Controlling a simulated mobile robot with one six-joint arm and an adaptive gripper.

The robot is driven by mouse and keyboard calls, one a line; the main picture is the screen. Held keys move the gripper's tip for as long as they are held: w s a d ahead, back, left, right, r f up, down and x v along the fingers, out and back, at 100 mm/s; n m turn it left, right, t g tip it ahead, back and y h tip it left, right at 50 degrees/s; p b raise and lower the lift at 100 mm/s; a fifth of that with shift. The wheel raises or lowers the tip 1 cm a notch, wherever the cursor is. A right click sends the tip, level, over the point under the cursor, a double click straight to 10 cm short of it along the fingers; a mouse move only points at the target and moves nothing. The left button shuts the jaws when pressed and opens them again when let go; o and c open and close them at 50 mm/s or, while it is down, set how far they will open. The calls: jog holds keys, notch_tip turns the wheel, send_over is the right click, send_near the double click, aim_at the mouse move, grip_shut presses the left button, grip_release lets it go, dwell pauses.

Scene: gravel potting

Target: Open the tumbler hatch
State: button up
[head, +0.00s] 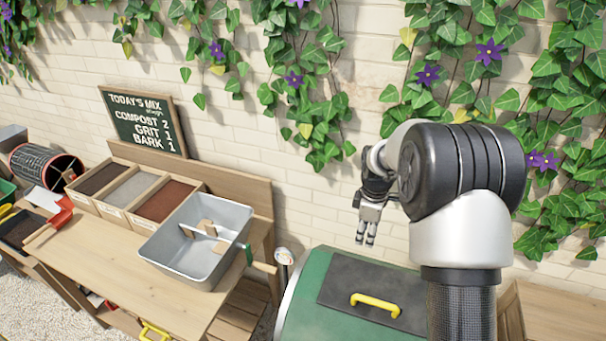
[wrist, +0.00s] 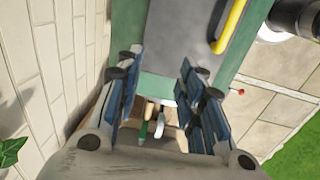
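The green tumbler (head: 307,296) stands at the lower middle of the head view, its lower part cut off by the frame. Its dark grey hatch (head: 340,278) lies flat and closed on top, with a yellow bar handle (head: 375,305). My gripper (head: 366,240) hangs above and behind the hatch, fingers down, apart from it. In the wrist view my gripper (wrist: 158,85) is open and empty. The hatch (wrist: 180,35) and handle (wrist: 230,27) show beyond the fingers, with the handle off to the upper right.
A wooden bench (head: 95,262) stands left of the tumbler, bearing a grey two-part tub (head: 180,252), a three-bin box and a red scoop (head: 52,215). A chalkboard (head: 143,120) leans at the brick wall. Ivy hangs behind my arm. The space above the hatch is clear.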

jog(key=w+d+f, duration=0.3)
jog(key=w+d, duration=0.1)
jog(key=w, duration=0.4)
jog(key=shift+w+d+f, duration=0.15)
jog(key=shift+w+d, duration=0.1)
jog(key=shift+w, duration=0.1)
